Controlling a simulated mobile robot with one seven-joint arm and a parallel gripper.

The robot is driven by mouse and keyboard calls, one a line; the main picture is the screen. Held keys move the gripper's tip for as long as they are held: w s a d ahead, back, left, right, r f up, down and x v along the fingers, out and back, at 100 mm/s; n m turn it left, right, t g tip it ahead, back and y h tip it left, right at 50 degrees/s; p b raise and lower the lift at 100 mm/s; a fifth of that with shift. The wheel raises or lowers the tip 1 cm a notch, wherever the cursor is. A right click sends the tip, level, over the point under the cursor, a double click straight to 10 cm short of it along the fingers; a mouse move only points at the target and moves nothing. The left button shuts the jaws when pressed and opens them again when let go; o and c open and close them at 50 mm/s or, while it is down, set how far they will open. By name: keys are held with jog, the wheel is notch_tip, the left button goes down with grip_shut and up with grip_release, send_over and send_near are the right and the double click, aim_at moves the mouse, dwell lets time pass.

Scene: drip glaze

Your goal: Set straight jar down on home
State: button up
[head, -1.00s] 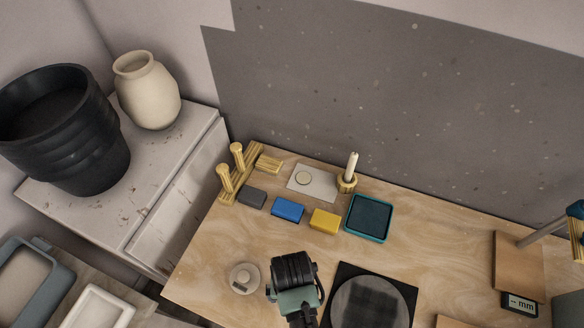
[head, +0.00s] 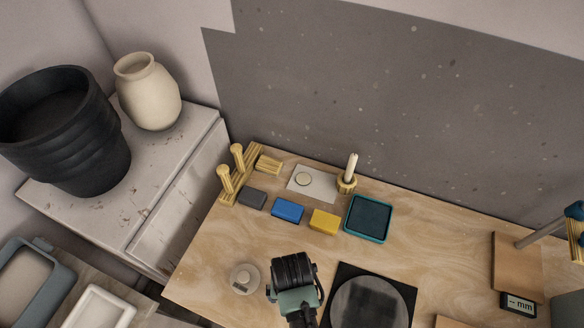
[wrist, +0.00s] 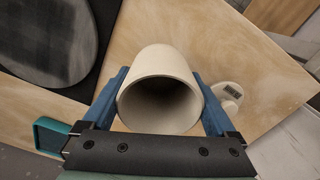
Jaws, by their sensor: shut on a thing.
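The straight jar (wrist: 160,62) is a cream, open-topped cylinder in the wrist view. My gripper (wrist: 161,85) is shut on it, with one blue finger on each side. I look down into its dark, empty-looking mouth. In the head view my gripper (head: 293,285) is over the front middle of the wooden table, and its own body hides the jar. Whether the jar's base touches the table cannot be told. No spot marked as home can be made out; the area under the jar is hidden.
A dark round plate (head: 370,302) on a black square lies right of my gripper. A small pale disc (head: 245,278) with a display lies close on its left. Behind are grey, blue (head: 288,209) and yellow (head: 324,220) blocks and a teal tray (head: 387,237).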

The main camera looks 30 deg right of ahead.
jog(key=shift+f+b, duration=0.55)
jog(key=shift+f, duration=0.5)
jog(key=o, duration=1.2)
jog(key=shift+o, duration=0.2)
jog(key=shift+r, duration=0.1)
notch_tip(320, 180, up, 13)
jog(key=shift+b, duration=0.4)
